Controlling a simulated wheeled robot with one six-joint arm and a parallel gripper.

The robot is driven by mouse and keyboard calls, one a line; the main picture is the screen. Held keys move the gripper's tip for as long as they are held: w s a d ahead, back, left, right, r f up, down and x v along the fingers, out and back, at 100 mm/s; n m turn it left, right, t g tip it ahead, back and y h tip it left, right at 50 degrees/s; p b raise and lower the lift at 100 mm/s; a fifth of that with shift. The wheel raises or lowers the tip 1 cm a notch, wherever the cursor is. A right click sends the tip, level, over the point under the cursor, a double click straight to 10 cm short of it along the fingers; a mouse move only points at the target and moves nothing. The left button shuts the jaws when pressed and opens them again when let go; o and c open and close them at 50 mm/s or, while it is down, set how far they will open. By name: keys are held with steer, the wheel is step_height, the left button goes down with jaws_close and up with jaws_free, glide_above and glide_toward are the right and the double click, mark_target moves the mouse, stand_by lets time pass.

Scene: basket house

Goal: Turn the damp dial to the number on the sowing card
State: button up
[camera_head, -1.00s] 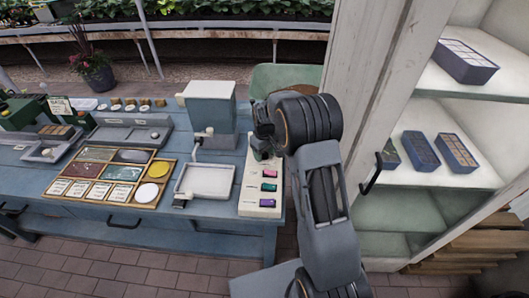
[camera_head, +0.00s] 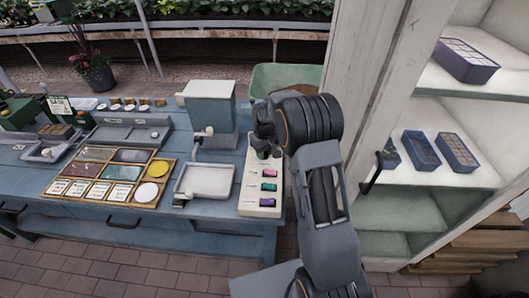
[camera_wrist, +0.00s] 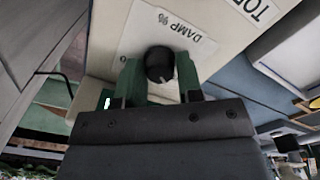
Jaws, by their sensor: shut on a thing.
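The damp dial (camera_wrist: 159,64) is a round black knob on a pale panel, beside a label (camera_wrist: 181,25) reading "DAMP %" in the wrist view. My gripper (camera_wrist: 158,78) has its green fingers shut on the dial, one on each side. In the head view my gripper (camera_head: 264,148) is at the far end of the pale control panel (camera_head: 250,190), and the arm hides most of the dial there. Several small cards (camera_head: 88,190) lie in the wooden tray; their writing is too small to read, and I cannot tell which is the sowing card.
The panel carries pink (camera_head: 269,174), green (camera_head: 269,187) and purple (camera_head: 267,202) parts. A grey hopper machine (camera_head: 209,105) stands left of it, with a pale tray (camera_head: 207,180) in front. A white shelf unit (camera_head: 450,170) with blue trays stands close on the right.

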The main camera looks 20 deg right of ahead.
steer(key=m+b, duration=0.1)
steer(key=m, duration=1)
steer(key=shift+m, duration=0.4)
steer(key=m+b, duration=0.1)
steer(key=m, duration=0.9)
steer(key=shift+m, duration=0.4)
steer(key=o, duration=0.9)
step_height(320, 180, up, 14)
steer(key=shift+f, duration=0.1)
stand_by(0.5)
